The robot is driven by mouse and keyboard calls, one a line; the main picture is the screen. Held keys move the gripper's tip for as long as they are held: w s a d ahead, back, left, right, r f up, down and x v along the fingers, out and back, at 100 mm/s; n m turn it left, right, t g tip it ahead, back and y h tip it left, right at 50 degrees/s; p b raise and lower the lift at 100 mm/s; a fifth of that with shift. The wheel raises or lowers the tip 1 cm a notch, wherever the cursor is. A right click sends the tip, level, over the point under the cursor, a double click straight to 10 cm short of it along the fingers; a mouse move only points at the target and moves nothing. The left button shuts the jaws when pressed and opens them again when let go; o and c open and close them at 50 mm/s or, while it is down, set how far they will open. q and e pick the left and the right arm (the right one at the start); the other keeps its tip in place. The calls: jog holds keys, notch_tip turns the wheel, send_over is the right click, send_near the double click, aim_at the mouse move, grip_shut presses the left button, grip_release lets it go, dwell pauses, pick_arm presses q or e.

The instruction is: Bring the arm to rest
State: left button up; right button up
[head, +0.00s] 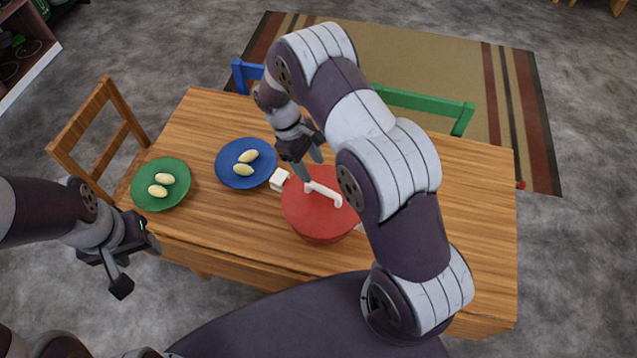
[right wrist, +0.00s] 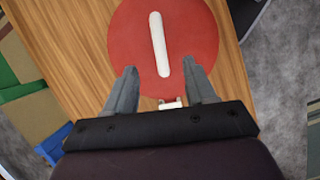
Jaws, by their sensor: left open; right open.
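My right gripper (head: 312,168) is open above the red pot lid on the wooden table. In the right wrist view its two fingers (right wrist: 162,92) are apart with nothing between them, and the lid (right wrist: 120,40) with its white bar handle (right wrist: 159,42) lies beyond the fingertips. The red lid (head: 305,212) and its white handle (head: 325,194) also show in the head view, partly hidden by my right arm. My left gripper (head: 137,268) is open and empty, off the table's front left edge.
A blue plate (head: 225,172) and a green plate (head: 145,190) each hold two pale oval items. A wooden chair (head: 75,150) stands at the left, blue (head: 240,72) and green (head: 440,105) chairs behind the table (head: 480,220). The table's right side is clear.

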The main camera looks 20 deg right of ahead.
jog(key=s+r+m+t+y+b, duration=0.2)
jog(key=s+r+m, duration=0.5)
jog(key=s+r, duration=0.4)
jog(key=s+t+b, duration=0.1)
jog(key=s+t, duration=0.1)
jog(key=s, duration=0.2)
jog(key=shift+r+m+t+y, duration=0.3)
jog(key=shift+r+t+y, duration=0.1)
jog(key=shift+w, duration=0.1)
dwell(0.7)
